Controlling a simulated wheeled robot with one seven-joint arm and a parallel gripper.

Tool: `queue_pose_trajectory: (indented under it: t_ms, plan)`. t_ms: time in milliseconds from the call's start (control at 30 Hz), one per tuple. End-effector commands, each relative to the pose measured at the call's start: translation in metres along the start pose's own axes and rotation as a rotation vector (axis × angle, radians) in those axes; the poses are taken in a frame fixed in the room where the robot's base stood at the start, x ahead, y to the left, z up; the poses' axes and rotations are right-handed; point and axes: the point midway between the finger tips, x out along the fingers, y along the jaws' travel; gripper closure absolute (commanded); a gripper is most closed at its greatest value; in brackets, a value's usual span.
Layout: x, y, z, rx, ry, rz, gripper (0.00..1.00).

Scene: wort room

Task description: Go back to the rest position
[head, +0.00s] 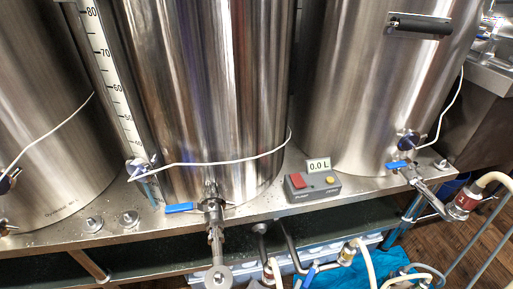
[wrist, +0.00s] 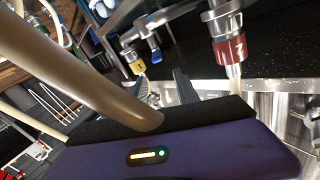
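My gripper (wrist: 168,88) shows only in the wrist view, as a purple housing with a lit strip and a black front edge. A dark finger rises beyond that edge. The other finger is hard to make out, so I cannot tell how far apart they are or whether anything is between them. A thick tan hose (wrist: 90,75) crosses in front of the housing from the upper left. I cannot tell whether it touches my gripper. The head view does not show my gripper.
Three steel kettles (head: 205,80) stand on a metal bench (head: 70,232). A grey control box (head: 312,190) with a "0.0 L" display sits between two. Blue-handled valves and hoses stick out in front. In the wrist view, a red-collared coupling (wrist: 228,48) hangs close beyond my gripper.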

Motion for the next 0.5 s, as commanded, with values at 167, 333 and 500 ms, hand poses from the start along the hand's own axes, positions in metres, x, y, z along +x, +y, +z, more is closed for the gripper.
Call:
queue_pose_trajectory:
  t_ms: [167, 333, 500]
  plan:
    - [-0.028, 0.023, -0.038, 0.101, -0.044, -0.04, 0.63]
    - [-0.075, 0.065, -0.078, 0.109, -0.128, -0.103, 0.63]
    - [-0.117, 0.111, -0.126, 0.022, -0.216, -0.193, 0.63]
